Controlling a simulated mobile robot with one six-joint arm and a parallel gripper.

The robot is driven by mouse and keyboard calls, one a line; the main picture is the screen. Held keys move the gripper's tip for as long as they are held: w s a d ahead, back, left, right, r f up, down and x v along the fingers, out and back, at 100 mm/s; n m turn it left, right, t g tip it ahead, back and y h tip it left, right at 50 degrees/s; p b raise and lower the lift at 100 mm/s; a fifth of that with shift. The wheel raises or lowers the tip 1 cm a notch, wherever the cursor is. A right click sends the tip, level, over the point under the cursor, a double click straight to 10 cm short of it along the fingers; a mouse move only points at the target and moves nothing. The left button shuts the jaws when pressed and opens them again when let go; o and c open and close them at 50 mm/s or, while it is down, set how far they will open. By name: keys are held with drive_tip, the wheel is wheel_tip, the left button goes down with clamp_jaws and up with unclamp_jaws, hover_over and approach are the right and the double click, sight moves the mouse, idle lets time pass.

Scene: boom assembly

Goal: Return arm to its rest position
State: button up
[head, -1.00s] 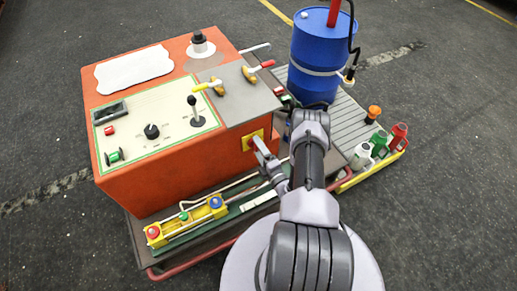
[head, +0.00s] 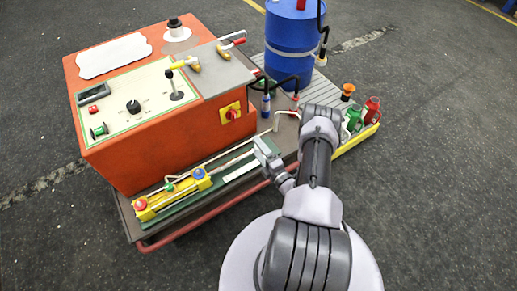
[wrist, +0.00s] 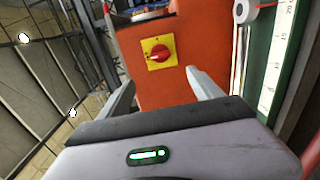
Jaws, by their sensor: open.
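My gripper (head: 267,152) is at the right end of the orange machine, in front of its side face and above the cart's edge. In the wrist view its two fingers (wrist: 163,92) stand wide apart with nothing between them. My arm reaches in from the bottom of the head view. Beyond the fingers is a red rotary switch on a yellow plate (head: 231,112), on the orange machine's side (head: 180,150). The switch also shows in the wrist view (wrist: 159,52), and the fingers are clear of it.
A blue drum (head: 292,35), a green bottle (head: 354,117) and a red bottle (head: 371,110) stand on the cart behind my arm. A yellow unit with coloured buttons (head: 172,193) lies along the cart's front. Open floor (head: 450,200) lies to the right.

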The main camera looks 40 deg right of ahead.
drive_tip(key=w+a+r+n+y, duration=0.3)
drive_tip(key=w+r+n+y, duration=0.1)
drive_tip(key=r, duration=0.2)
drive_tip(key=w+a+r+n+y, duration=0.3)
drive_tip(key=r+n+y, duration=0.1)
drive_tip(key=r+n, duration=0.15)
drive_tip(key=w+a+r+n+g+y, duration=0.1)
drive_tip(key=a+r+n+g+y, duration=0.6)
drive_tip(key=a+r+n, duration=0.55)
drive_tip(key=s+a+r+n+g+y, duration=0.1)
drive_tip(key=s+a+r+n+g, duration=0.65)
drive_tip(key=a+r+n, duration=0.45)
drive_tip(key=s+a+r+n+g+h, duration=0.1)
drive_tip(key=s+a+n+h, duration=0.1)
drive_tip(key=s+n, duration=0.25)
drive_tip(key=s+a+n+g+h, duration=0.1)
drive_tip(key=s+a+n+h, duration=0.15)
drive_tip(key=s, duration=0.35)
drive_tip(key=s+d+r+n+t+h, duration=0.4)
drive_tip(key=s+n+h, duration=0.1)
drive_tip(key=n, duration=0.5)
drive_tip(key=shift+s+d+r+n+h, duration=0.3)
drive_tip(key=shift+s+r+h, duration=0.1)
drive_tip(key=shift+h, duration=0.25)
